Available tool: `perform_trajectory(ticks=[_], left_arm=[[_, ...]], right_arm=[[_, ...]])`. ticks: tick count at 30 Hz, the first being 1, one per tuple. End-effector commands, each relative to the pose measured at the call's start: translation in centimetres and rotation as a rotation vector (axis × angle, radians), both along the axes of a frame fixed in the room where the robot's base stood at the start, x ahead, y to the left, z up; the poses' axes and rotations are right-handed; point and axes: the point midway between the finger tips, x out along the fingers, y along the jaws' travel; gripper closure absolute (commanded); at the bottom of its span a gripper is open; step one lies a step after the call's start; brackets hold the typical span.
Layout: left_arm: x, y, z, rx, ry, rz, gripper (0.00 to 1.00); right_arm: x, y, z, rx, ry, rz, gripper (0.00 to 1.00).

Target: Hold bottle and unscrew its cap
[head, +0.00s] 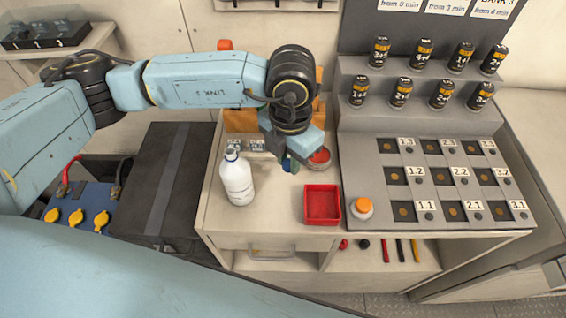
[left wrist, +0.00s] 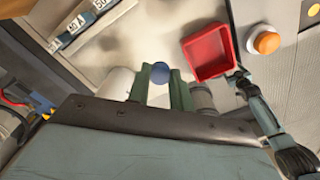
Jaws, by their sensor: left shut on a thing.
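The white bottle (head: 237,180) stands upright on the cabinet top, left of my left gripper. Its narrow neck looks pale grey, and no blue cap shows on it. My left gripper (head: 291,161) is behind and to the right of the bottle, apart from it. In the left wrist view, a small round blue cap (left wrist: 160,72) sits between the green fingers of my left gripper (left wrist: 161,88), which are shut on it. The cap shows as a blue spot in the head view (head: 287,164). My right gripper cannot be made out.
An open red tray (head: 322,204) lies front right of my left gripper. An orange-topped button (head: 362,207) is right of the tray. A round red-topped container (head: 319,159) stands close beside the gripper. A numbered panel (head: 447,180) and black cylinders fill the right.

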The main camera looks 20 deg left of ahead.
Motion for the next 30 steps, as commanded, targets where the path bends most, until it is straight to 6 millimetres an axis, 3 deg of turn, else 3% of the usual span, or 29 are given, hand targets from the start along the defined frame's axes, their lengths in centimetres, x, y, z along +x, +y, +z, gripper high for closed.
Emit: perform_trajectory(ticks=[3, 10, 16, 29, 30], left_arm=[[-0.1, 0.0, -2.3, 0.001, 0.004, -0.001, 1.0], [0.0, 0.0, -4.7, 0.001, 0.002, -0.002, 1.0], [-0.1, 0.0, -8.0, 0.002, 0.004, -0.003, 1.0], [0.0, 0.0, -9.0, 0.0, 0.0, -0.004, 1.0], [0.0, 0.0, -8.8, 0.0, 0.001, -0.004, 0.73]], right_arm=[[0.1, -0.1, -0.1, -0.002, -0.001, 0.001, 0.21], [0.1, -0.1, -0.1, -0.002, -0.002, 0.001, 0.21], [0.2, -0.1, -0.3, -0.001, -0.003, 0.001, 0.21], [0.2, -0.1, -0.7, -0.001, -0.003, 0.001, 0.21], [0.2, -0.1, -0.6, -0.001, -0.003, 0.001, 0.21]])
